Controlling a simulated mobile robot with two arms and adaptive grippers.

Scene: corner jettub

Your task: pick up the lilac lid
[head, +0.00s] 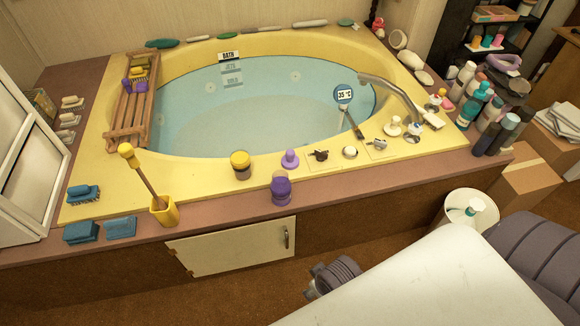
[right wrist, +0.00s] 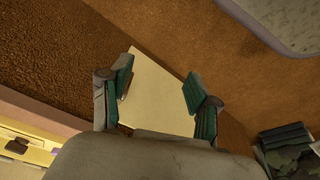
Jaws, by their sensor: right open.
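The lilac lid (head: 290,159), with a knob on top, sits on the yellow tub's front rim, just behind a purple jar (head: 281,187). A dark part of my right arm's end shows low in the head view, in front of the tub's front panel and well below and to the right of the lid. In the right wrist view my right gripper (right wrist: 158,88) is open and empty, its green-padded fingers spread before a cream panel. The lid cannot be made out in that view. My left gripper is not in view.
Near the lid are an amber jar with a yellow lid (head: 240,165), a dark tap handle (head: 319,155) and a white ball-shaped item (head: 350,152). A brush in a yellow holder (head: 164,210) stands left. A cream hatch (head: 235,248) is below. Bottles crowd the right corner.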

